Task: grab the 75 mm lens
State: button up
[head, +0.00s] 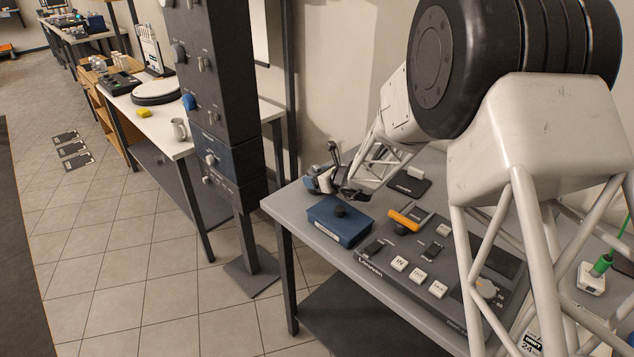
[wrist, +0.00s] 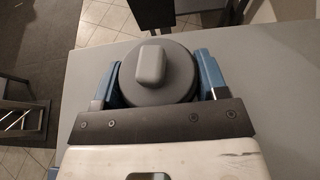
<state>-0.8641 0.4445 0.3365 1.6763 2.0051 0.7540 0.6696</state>
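In the wrist view a round dark grey piece (wrist: 178,88) with a lighter grey raised block on top lies between the two blue fingers of my gripper (wrist: 160,72). The fingers stand wide apart, one on each side of it. I cannot tell whether they press on it, and its lower part is hidden by the gripper's dark bar. No marking shows that it is the 75 mm lens. In the head view my gripper (head: 341,177) is low over the far left of the grey desk, by a small pale and dark object (head: 321,181).
The grey desk (head: 281,207) also bears a blue box (head: 337,223) with a dark knob, a control panel (head: 425,256) with an orange handle, and a dark pad (head: 410,186). A tall dark equipment column (head: 222,108) stands left of the desk. A white table (head: 178,147) is beyond it.

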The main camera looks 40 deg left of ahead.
jog(key=c, duration=0.5)
jog(key=shift+r, duration=0.15)
jog(key=shift+r, duration=4.9)
